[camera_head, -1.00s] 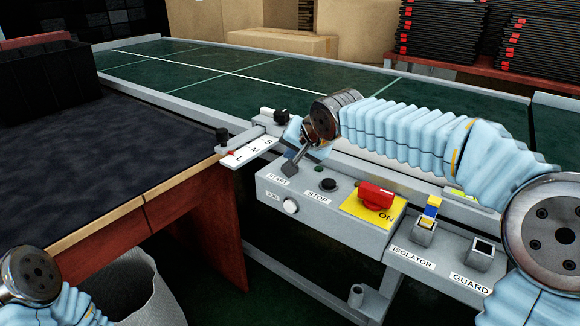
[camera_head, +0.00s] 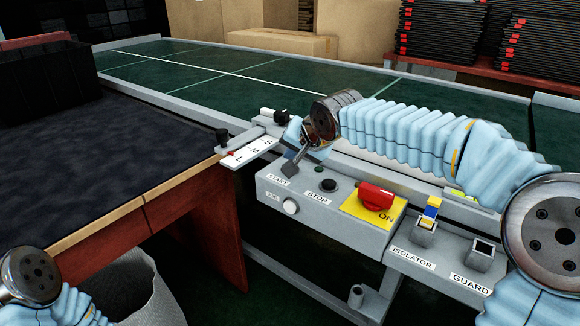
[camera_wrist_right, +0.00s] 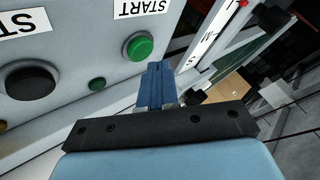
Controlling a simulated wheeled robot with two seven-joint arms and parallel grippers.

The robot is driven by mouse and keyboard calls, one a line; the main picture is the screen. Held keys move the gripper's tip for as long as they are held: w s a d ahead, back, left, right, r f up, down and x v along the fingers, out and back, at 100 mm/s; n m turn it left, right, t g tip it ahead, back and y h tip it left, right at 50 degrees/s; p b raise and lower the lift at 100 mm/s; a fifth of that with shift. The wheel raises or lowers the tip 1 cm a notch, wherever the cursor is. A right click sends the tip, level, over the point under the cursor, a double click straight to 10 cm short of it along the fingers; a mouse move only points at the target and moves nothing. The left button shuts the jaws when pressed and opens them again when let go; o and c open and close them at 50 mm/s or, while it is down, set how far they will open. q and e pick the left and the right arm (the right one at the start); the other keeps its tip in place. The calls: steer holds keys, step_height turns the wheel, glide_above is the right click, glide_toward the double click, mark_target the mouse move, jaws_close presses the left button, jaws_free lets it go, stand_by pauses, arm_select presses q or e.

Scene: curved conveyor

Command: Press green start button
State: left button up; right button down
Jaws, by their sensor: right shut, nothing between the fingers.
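The green start button (camera_wrist_right: 139,46) stands out from the grey panel under its START label (camera_wrist_right: 143,8) in the right wrist view. In the head view the START label (camera_head: 279,180) shows, but the button is hidden behind my right gripper (camera_head: 290,169). My right gripper also shows in the right wrist view (camera_wrist_right: 155,68); its blue fingers are shut and empty. The fingertips are very close to the button's edge; I cannot tell whether they touch it. My left gripper is out of view.
The grey control box (camera_head: 330,222) also carries a black stop button (camera_head: 328,185), a white knob (camera_head: 290,206) and a red switch (camera_head: 376,196) on a yellow plate. A small green lamp (camera_wrist_right: 97,84) sits near the start button. The S/M/L selector (camera_head: 250,152) is close behind my gripper.

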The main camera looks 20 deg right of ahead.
steer(key=shift+f, duration=0.1)
stand_by(0.4)
steer(key=shift+f+b, duration=0.3)
steer(key=shift+b, duration=0.2)
steer(key=shift+f+b, duration=0.45)
stand_by(0.4)
steer(key=shift+r, duration=0.15)
steer(key=shift+r+p, duration=0.6)
steer(key=shift+r, duration=0.1)
steer(key=shift+r, duration=0.1)
step_height(320, 180, up, 5)
steer(key=p, duration=0.3)
steer(key=shift+p, duration=0.4)
stand_by(0.3)
